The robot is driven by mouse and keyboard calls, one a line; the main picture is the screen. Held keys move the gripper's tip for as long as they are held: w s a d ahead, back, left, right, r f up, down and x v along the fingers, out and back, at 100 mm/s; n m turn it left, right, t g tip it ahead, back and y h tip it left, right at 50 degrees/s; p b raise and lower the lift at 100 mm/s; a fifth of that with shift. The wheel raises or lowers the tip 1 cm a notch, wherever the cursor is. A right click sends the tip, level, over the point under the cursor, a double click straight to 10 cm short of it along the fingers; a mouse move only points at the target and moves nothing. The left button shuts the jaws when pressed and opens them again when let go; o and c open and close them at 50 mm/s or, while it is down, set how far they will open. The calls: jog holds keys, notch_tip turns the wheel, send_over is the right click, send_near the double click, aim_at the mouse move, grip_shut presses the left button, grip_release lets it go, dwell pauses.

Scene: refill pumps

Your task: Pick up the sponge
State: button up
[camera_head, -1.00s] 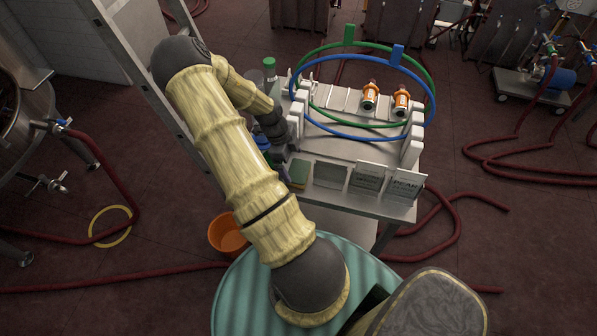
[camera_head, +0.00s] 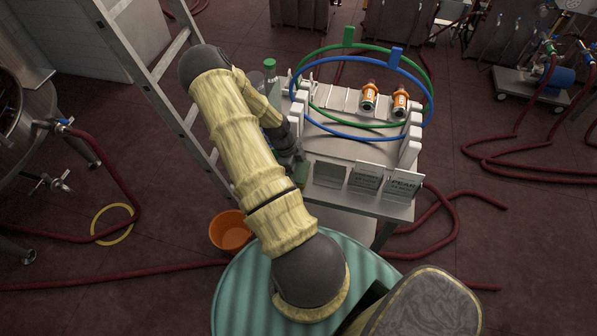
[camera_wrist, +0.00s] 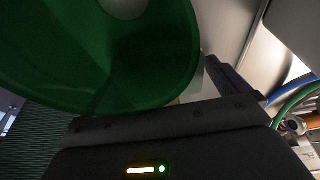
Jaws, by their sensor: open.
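The sponge (camera_head: 303,172) is a small green block on the front left of the metal bench top in the head view. Only part of it shows, because my gripper (camera_head: 291,163) covers its left side. My gripper is open and low over the bench, right at the sponge; I cannot tell whether they touch. In the wrist view, the dark gripper body fills the bottom, and one dark finger shows right of centre. I cannot make out the sponge for sure there.
A large green round thing (camera_wrist: 110,50) fills the upper left of the wrist view, very close. A green-capped bottle (camera_head: 270,75) stands behind my wrist. Card signs (camera_head: 366,177) line the bench front.

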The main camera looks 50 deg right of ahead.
aim_at(297, 170)
dwell(0.3)
jog(key=c, duration=0.8)
jog(key=shift+r, duration=0.1)
notch_tip(297, 170, up, 10)
jog(key=b, duration=0.2)
